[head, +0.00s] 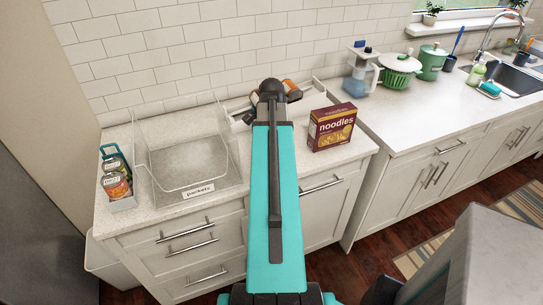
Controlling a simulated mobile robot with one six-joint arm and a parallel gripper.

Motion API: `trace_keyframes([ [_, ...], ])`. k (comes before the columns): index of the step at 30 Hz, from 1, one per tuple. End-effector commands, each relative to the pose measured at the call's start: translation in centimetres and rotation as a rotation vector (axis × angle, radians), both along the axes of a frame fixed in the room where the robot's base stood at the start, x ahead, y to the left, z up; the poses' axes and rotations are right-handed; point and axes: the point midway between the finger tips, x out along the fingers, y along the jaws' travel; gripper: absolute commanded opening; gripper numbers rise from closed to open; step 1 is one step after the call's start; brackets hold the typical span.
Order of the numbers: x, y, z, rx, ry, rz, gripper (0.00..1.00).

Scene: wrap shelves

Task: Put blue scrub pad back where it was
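A small blue-teal item (489,88) lies on the counter at the front edge of the sink, at the far right. It may be the blue scrub pad, but it is too small to tell it from a dish or sponge. My teal arm rises through the middle of the view and ends at a dark joint over the left counter.
A clear bin labelled "packets" (186,194) stands on the left counter beside a can rack (117,179). A noodles box (332,127) stands right of my arm. A white-and-blue pitcher (359,74), green pot (431,62) and soap bottle (476,74) stand near the sink (507,77).

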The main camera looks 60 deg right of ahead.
Motion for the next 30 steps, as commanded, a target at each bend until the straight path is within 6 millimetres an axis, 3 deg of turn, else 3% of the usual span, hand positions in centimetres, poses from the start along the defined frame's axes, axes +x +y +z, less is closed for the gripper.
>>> trace_keyframes([
  [17, 0.01, -0.01, -0.69, 0.000, 0.000, 0.000, 0.45],
  [18, 0.00, -0.04, -0.66, 0.000, 0.000, 0.000, 0.71],
  [21, -0.03, -0.06, -0.66, 0.000, 0.000, -0.001, 0.85],
  [30, -0.08, -0.11, -0.60, -0.001, -0.001, -0.002, 0.85],
])
